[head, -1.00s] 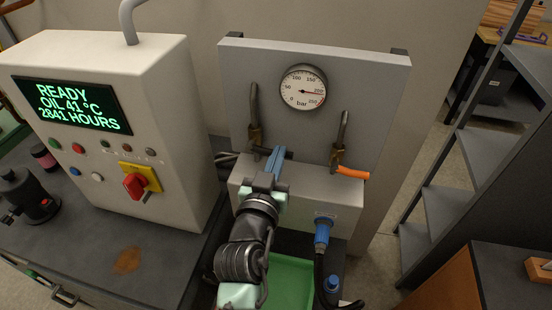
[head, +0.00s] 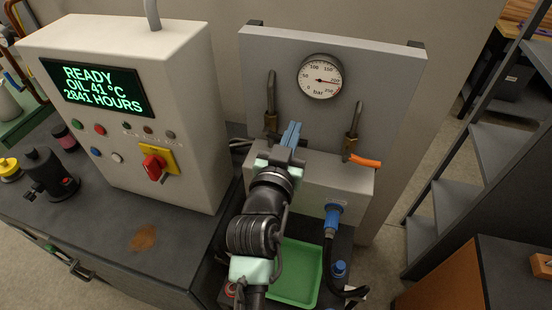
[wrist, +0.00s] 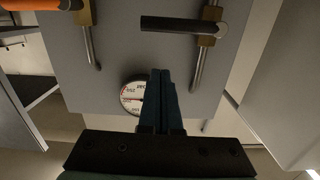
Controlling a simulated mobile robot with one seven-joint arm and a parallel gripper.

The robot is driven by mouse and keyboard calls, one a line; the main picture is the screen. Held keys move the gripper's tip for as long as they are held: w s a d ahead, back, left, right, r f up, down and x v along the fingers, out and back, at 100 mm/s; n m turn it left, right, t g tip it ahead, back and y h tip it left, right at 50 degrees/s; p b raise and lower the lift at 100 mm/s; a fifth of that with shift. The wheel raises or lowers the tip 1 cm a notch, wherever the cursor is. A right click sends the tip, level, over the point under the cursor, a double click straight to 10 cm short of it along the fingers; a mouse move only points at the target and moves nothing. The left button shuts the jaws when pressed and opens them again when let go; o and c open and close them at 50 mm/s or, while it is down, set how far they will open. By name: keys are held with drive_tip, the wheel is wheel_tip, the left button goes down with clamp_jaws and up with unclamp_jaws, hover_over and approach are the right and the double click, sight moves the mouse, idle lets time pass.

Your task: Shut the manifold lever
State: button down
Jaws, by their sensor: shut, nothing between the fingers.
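Two brass valves stand on the grey manifold block (head: 335,183) before a grey panel. The right valve (head: 348,147) has an orange lever (head: 366,160) pointing right, roughly level; part of it shows at the top left of the wrist view (wrist: 30,4). The left valve (head: 270,122) has a black lever, mostly hidden behind my gripper in the head view. In the wrist view this black lever (wrist: 180,24) lies nearly level across its brass body. My gripper (head: 293,130) is shut and empty, its blue fingers in front of the panel between the valves. I see no contact with either lever.
A control cabinet (head: 185,110) stands left. A blue connector with a black hose (head: 333,220) is below the block, beside a green tray (head: 300,272).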

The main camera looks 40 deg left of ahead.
drive_tip(key=b+v, duration=0.3)
drive_tip(key=v, duration=0.6)
drive_tip(key=shift+s, duration=0.3)
drive_tip(key=shift+d, duration=0.15)
